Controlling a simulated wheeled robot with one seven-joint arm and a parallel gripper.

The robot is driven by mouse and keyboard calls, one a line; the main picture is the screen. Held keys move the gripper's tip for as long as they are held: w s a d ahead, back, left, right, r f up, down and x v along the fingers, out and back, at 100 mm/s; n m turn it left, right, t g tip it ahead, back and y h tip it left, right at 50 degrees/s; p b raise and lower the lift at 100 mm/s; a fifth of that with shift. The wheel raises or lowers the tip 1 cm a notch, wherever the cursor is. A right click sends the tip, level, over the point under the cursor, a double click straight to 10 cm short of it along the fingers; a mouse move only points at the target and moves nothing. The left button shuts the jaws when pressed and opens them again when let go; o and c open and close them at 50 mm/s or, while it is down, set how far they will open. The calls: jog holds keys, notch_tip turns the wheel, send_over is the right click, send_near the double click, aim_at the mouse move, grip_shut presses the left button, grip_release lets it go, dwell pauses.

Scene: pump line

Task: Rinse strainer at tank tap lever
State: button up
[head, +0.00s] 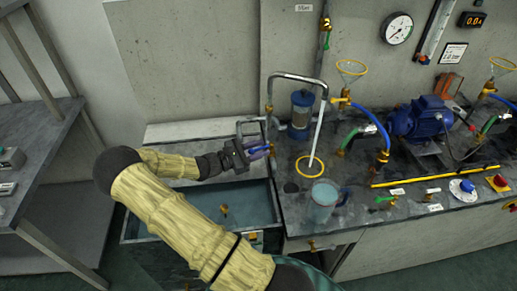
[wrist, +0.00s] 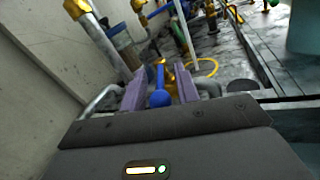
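My gripper (head: 262,150) is over the back right edge of the water tank (head: 134,228), by the bent grey tap pipe. In the wrist view my gripper's two purple fingers (wrist: 161,92) stand apart. A blue lever with a rounded end (wrist: 160,98) lies between them, and narrow gaps seem to show on both sides. The lever also shows as a small blue bar at the fingers in the head view (head: 260,148). A small brass-coloured piece (head: 224,210) is in the tank water; I cannot tell whether it is the strainer.
A clear jug (head: 322,203) stands on the bench right of the tank. A tall grey pipe (head: 318,122) comes down at a yellow ring (head: 310,167). A blue-capped cylinder (head: 301,112) stands behind. A blue pump motor (head: 422,118), hoses and valves fill the right.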

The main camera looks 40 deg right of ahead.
jog(key=b+v, duration=0.1)
jog(key=v, duration=1.6)
jog(key=shift+a+b, duration=0.2)
jog(key=shift+b, duration=0.15)
